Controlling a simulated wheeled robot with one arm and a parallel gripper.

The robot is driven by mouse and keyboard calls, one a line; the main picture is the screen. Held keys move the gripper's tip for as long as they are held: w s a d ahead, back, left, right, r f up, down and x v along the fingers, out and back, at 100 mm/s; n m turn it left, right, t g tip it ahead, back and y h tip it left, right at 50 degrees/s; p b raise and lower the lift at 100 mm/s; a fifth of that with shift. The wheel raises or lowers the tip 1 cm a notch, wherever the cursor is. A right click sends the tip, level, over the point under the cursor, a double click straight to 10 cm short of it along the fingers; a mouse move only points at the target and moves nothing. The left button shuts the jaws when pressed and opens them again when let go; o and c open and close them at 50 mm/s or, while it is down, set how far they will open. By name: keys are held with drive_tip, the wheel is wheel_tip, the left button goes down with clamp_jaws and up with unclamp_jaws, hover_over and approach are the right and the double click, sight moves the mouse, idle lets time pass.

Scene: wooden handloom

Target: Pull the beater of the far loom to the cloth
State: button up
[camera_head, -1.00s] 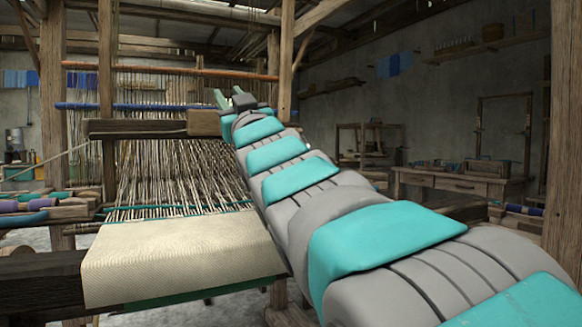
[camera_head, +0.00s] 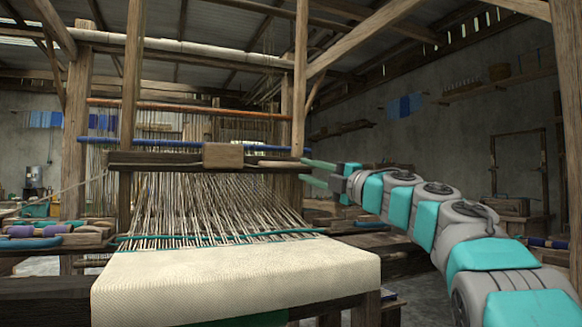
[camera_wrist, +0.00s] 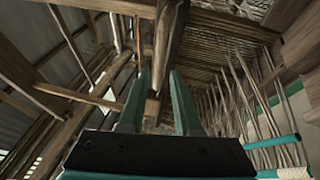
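The beater is a dark wooden crossbar (camera_head: 165,159) with a lighter block (camera_head: 223,155) at its middle, across the loom in front of me in the head view. It stands behind and above the cream cloth (camera_head: 235,280), with bare warp threads between them. My gripper (camera_head: 318,173) is at the right end of the bar, by a wooden post. Its two green fingers point left and are apart, with nothing clearly held. In the wrist view my gripper (camera_wrist: 158,85) has a wooden beam (camera_wrist: 170,35) between or beyond its fingertips; I cannot tell its depth.
Upright posts (camera_head: 301,80) and a blue rod (camera_head: 120,141) frame the loom. Bobbins (camera_head: 38,230) lie on a bench at the left. A teal cord (camera_head: 200,237) runs along the cloth's far edge. Open floor shows at the right, below my arm.

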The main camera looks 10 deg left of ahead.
sight(293, 167)
drive_tip(key=shift+p+x, duration=0.7)
drive_tip(key=shift+x, duration=2.4)
clamp_jaws()
